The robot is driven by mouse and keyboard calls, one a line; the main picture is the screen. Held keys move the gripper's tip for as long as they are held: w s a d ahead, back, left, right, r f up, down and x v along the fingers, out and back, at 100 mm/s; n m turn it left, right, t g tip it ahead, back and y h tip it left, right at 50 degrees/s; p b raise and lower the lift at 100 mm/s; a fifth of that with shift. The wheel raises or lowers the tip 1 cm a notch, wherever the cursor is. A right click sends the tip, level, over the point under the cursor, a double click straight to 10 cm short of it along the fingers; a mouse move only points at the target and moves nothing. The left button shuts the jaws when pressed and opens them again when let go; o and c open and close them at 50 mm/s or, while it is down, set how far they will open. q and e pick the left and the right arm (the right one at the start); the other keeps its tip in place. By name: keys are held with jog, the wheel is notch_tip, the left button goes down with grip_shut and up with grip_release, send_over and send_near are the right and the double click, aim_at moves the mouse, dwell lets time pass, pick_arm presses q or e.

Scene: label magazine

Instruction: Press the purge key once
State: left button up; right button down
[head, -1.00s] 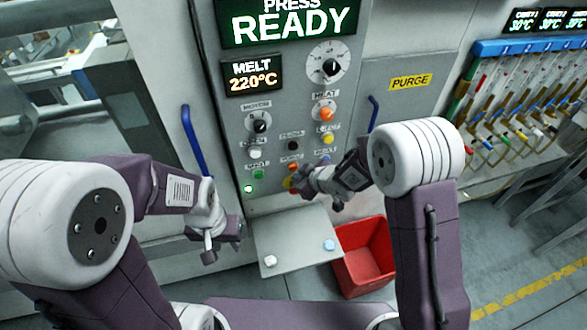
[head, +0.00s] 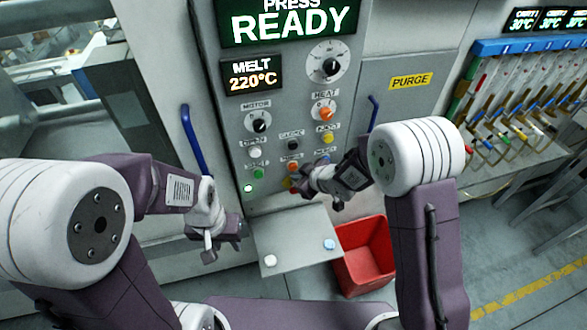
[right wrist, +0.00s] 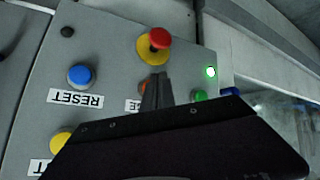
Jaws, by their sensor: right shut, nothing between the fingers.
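The control panel carries an orange key (head: 293,167) with a small label too blurred to read surely in the head view. In the right wrist view an orange key (right wrist: 144,87) shows beside my finger, partly hidden, with its label partly covered. My right gripper (head: 297,180) is shut and empty, its tips close to the panel just below the orange key. In the right wrist view its closed fingers (right wrist: 157,88) overlap the key's edge; I cannot tell whether they touch it. My left gripper (head: 210,246) hangs left of the small shelf, its finger gap unclear.
Near the fingers are a red emergency stop on yellow (right wrist: 157,40), a blue reset key (right wrist: 80,76) and a green key (right wrist: 200,96). A shelf (head: 297,240) juts out below the panel, with a red bin (head: 365,262) to its right. A yellow PURGE sign (head: 410,81) marks the right-hand panel.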

jog(key=shift+w, duration=0.1)
dwell(0.7)
jog(key=shift+w+a+p, duration=0.15)
jog(key=shift+w+p, duration=0.15)
jog(key=shift+w, duration=0.05)
jog(key=shift+w+a+p, duration=0.1)
jog(key=shift+w+p, duration=0.25)
jog(key=shift+w, duration=0.05)
dwell(0.6)
dwell(0.4)
jog(key=shift+s+d+b, duration=0.25)
jog(key=shift+s+b, duration=0.2)
jog(key=shift+s, duration=0.4)
